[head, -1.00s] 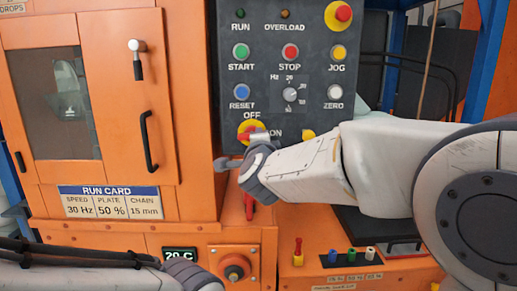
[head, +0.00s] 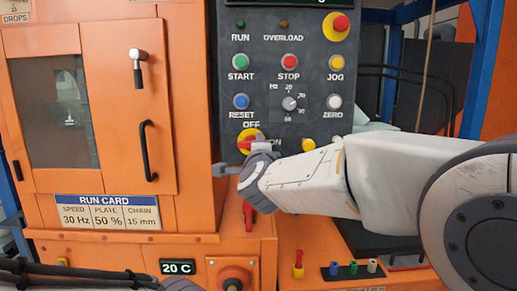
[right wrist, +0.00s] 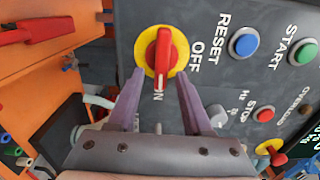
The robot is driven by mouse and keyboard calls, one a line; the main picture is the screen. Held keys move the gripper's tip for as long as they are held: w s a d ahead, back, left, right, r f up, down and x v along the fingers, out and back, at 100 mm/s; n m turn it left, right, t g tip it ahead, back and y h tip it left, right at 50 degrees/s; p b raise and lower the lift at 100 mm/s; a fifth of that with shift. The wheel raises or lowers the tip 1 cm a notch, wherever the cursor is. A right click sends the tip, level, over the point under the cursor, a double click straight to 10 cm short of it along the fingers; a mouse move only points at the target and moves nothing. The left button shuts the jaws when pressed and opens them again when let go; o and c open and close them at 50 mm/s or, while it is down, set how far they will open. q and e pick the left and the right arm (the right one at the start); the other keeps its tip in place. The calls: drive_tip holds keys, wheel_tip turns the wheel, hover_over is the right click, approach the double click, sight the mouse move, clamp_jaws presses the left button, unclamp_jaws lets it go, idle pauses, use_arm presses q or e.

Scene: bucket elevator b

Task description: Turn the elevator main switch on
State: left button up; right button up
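The main switch is a red handle on a yellow round plate (head: 248,140) at the panel's lower left. The right wrist view shows its handle (right wrist: 163,50) lying along the line toward the ON label, with OFF to its side. My right gripper (right wrist: 160,78) is open in that view, one finger on each side of the handle's ON end, with gaps between. In the head view my right gripper (head: 230,168) is just below the switch, and my wrist hides part of the panel edge. My left gripper is not in view; only part of my left arm shows at bottom left.
The dark panel (head: 315,100) holds several buttons, a dial and a red stop knob (head: 341,22). An orange cabinet door with a black handle (head: 148,150) stands at left. A red lever (head: 249,216) is below my right wrist, and an orange ledge lies beneath.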

drive_tip(key=s, duration=1)
drive_tip(key=shift+s+p, duration=0.25)
drive_tip(key=shift+p, duration=0.15)
